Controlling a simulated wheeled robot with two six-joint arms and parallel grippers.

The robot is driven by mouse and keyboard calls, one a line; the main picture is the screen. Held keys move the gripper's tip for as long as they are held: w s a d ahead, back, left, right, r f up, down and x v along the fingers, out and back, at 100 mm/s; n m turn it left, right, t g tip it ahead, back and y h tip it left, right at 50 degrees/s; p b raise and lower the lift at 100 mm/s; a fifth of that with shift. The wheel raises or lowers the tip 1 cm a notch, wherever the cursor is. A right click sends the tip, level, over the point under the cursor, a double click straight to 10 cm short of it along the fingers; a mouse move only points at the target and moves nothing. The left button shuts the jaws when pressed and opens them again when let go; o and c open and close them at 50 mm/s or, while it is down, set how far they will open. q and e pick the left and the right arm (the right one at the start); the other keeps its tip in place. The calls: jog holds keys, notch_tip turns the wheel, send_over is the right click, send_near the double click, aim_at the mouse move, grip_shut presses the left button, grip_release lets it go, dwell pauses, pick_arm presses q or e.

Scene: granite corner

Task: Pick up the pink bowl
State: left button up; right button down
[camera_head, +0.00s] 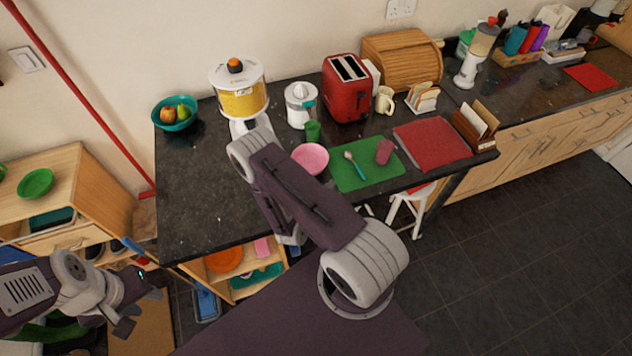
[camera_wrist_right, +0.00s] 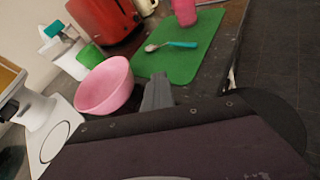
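The pink bowl (camera_head: 310,158) stands upright on the dark counter, left of the green mat (camera_head: 350,178). It looks empty and also shows in the right wrist view (camera_wrist_right: 105,86). My right gripper is hidden behind its own arm in the head view. In the right wrist view a grey finger of my right gripper (camera_wrist_right: 157,92) shows just right of the bowl; whether it touches the bowl and how far apart the fingers are cannot be told. My left gripper (camera_head: 138,308) is open and empty at the lower left, well away from the bowl.
A green cup (camera_head: 313,131) and a white juicer (camera_head: 300,105) stand behind the bowl. A white appliance with a yellow container (camera_head: 240,95) is to its left. A spoon (camera_head: 356,165) and pink cup (camera_head: 384,152) are on the mat. The counter's left front is clear.

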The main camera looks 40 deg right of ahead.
jog(key=c, duration=1.2)
grip_release()
jog(key=shift+c, duration=0.2)
